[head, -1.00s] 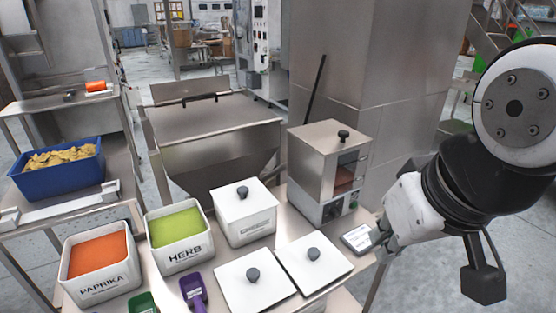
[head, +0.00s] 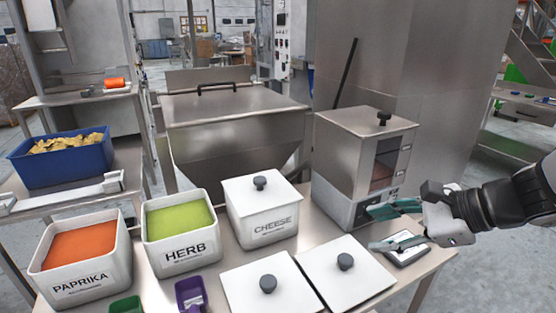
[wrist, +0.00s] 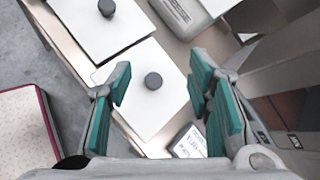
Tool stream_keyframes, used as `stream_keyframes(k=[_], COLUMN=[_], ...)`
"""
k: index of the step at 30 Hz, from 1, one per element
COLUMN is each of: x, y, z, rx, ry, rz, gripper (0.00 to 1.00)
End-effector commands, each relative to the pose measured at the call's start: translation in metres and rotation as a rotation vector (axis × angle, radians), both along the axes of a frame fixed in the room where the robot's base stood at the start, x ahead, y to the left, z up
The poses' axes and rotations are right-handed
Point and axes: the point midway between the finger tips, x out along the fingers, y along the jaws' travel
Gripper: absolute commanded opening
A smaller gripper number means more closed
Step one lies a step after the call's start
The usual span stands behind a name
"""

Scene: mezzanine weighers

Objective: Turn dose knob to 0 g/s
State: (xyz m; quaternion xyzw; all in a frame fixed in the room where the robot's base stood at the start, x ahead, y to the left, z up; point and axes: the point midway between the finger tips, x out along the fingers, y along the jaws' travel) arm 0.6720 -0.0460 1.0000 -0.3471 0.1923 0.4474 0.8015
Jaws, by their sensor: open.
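The dosing machine (head: 350,150), a steel box with a dark window and a black knob on its lid, stands at the right of the table in the head view. Its lower front has a control panel (head: 362,212), partly covered by my upper finger. I cannot make out the dose knob or its setting; it seems hidden by my gripper. My gripper (head: 370,229) is open, with teal pads, in front of the machine's base and touching nothing that I can tell. In the wrist view its fingers (wrist: 160,84) spread over a white lid, with the machine (wrist: 268,75) at the right.
Two white lids (head: 335,285) lie in front of the machine. Cheese (head: 262,228), herb (head: 185,255) and paprika (head: 85,280) tubs stand to the left. A steel hopper (head: 225,135) is behind.

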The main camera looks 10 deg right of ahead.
Motion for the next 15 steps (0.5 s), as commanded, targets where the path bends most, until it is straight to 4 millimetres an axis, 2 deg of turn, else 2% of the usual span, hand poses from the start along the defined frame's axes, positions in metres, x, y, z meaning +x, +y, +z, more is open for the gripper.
stream_keyframes(k=[1, 3, 6, 9, 12, 15], x=[0.018, 0.035, 0.05, 0.057, 0.059, 0.063], y=[-0.024, -0.055, -0.096, -0.126, -0.141, -0.144], z=[-0.026, -0.044, -0.065, -0.079, -0.085, -0.088], rx=[0.097, 0.221, 0.362, 0.454, 0.5, 0.514], ry=[0.019, 0.029, 0.032, 0.027, 0.022, 0.021], rz=[-0.131, -0.296, -0.49, -0.618, -0.683, -0.701], gripper=[0.46, 0.46, 0.46, 0.46, 0.46, 0.46])
